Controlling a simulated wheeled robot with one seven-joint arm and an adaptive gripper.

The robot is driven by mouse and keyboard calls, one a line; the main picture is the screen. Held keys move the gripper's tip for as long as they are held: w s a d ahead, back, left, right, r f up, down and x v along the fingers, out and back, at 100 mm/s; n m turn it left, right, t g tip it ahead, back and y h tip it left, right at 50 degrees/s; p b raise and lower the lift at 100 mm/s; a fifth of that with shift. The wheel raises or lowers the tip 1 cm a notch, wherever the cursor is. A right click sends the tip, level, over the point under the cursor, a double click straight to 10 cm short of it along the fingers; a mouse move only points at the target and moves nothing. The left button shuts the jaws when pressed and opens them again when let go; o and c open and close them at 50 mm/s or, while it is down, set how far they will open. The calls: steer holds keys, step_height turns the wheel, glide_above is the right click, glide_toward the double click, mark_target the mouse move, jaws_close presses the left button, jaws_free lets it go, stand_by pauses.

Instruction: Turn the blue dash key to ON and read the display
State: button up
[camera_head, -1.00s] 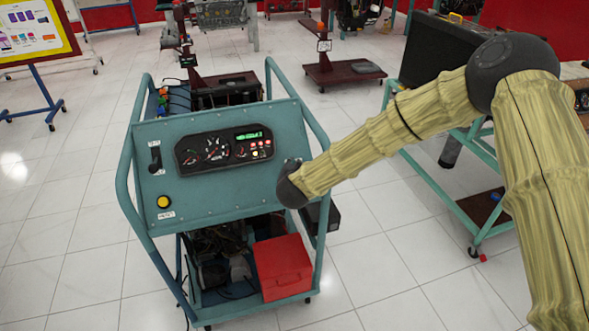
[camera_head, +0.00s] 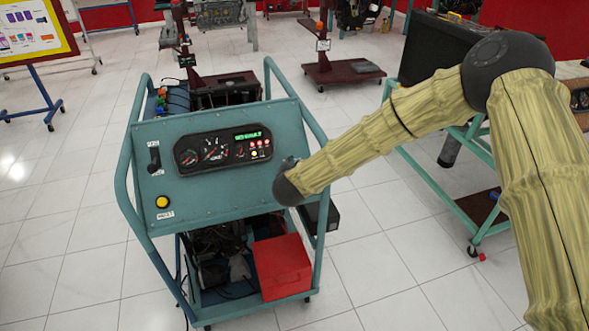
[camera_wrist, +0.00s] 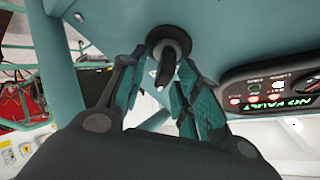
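The dash key (camera_wrist: 168,62), dark grey rather than clearly blue here, sits in a round black bezel on the teal panel in the wrist view. It stands tilted from the picture's vertical. My gripper (camera_wrist: 163,68) has its two teal-padded fingers on either side of the key, with a visible gap around it. Contact is hard to judge. The display (camera_wrist: 290,106) is lit green and seems to read "NO FAULT". It also shows on the instrument cluster in the head view (camera_head: 252,135). There my arm hides the key and gripper.
The teal trainer panel (camera_head: 225,185) carries a black lever (camera_head: 154,158), a yellow button (camera_head: 163,202) and gauges (camera_head: 213,149). A red box (camera_head: 282,265) sits below. Tubular side rails (camera_head: 124,185) flank the panel. Floor to the left is clear.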

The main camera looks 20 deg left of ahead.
steer(key=shift+s, duration=0.1)
steer(key=v, duration=1.1)
steer(key=shift+s+r, duration=0.2)
steer(key=shift+s, duration=0.15)
steer(key=s+d+f+n+g, duration=0.1)
steer(key=s+d+f+g, duration=0.1)
steer(key=s+d+f, duration=0.45)
steer(key=s+d+f+n+g+h, duration=0.1)
steer(key=s+d+f+g, duration=0.15)
steer(key=d+f, duration=0.65)
steer(key=s+d+f+n+g, duration=0.1)
steer(key=s+d+f, duration=0.45)
steer(key=f, duration=0.35)
steer(key=s+d+f+g+h, duration=0.1)
steer(key=s+d+f+g, duration=0.2)
steer(key=s+d, duration=0.7)
steer(key=s+d+f+g+h, duration=0.1)
steer(key=s+d+f+g, duration=0.2)
steer(key=s+d, duration=0.8)
steer(key=s+f, duration=0.2)
steer(key=s, duration=0.1)
steer(key=shift+d, duration=0.3)
steer(key=shift+g, duration=0.25)
stand_by(1.0)
